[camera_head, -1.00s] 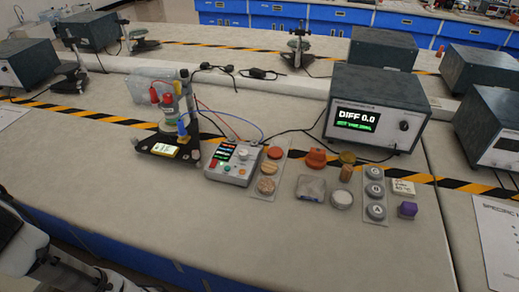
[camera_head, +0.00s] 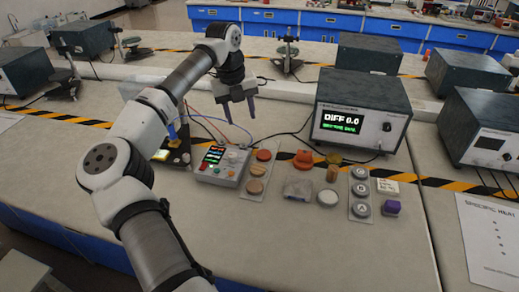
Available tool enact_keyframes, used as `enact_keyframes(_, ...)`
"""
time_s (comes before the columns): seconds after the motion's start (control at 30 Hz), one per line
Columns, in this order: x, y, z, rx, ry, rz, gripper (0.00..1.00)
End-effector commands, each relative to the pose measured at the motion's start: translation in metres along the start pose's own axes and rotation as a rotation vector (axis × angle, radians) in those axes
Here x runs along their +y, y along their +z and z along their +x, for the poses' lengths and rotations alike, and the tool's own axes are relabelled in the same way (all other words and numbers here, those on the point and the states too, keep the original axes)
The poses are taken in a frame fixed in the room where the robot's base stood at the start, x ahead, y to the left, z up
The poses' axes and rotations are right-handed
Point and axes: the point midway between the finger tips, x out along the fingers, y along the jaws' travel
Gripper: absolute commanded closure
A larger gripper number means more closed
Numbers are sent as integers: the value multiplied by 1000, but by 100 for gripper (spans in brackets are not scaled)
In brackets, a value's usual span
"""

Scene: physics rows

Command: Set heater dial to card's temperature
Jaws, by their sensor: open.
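A small grey heater control box (camera_head: 221,164) with a lit screen, a red knob and small buttons sits on the bench, left of middle. Which knob is its dial is too small to tell for sure. A small white card (camera_head: 387,186) with unreadable print lies at the right, behind a purple block. My gripper (camera_head: 240,110) points down above and behind the control box, fingers apart and empty, touching nothing.
Orange, wooden and grey pieces (camera_head: 263,155) lie right of the box, with three round grey buttons (camera_head: 361,190) on a strip. A large meter (camera_head: 360,112) reading "DIFF 0.0" stands behind. Wires run behind the box.

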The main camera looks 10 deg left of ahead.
Motion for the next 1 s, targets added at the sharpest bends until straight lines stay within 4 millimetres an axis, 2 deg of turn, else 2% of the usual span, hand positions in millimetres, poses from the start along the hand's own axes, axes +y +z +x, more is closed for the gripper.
enact_keyframes(0.03, 20, 5, -1, -1, 64, -46, 52)
enact_keyframes(0.07, 30, 6, -2, 1, 94, -67, 52)
enact_keyframes(0.17, 45, 8, 0, 4, 143, -100, 52)
enact_keyframes(0.37, 48, 7, 23, 8, 144, -100, 52)
enact_keyframes(0.8, 59, 6, 111, 8, 140, -98, 52)
enact_keyframes(1.0, 62, 6, 131, 5, 140, -98, 52)
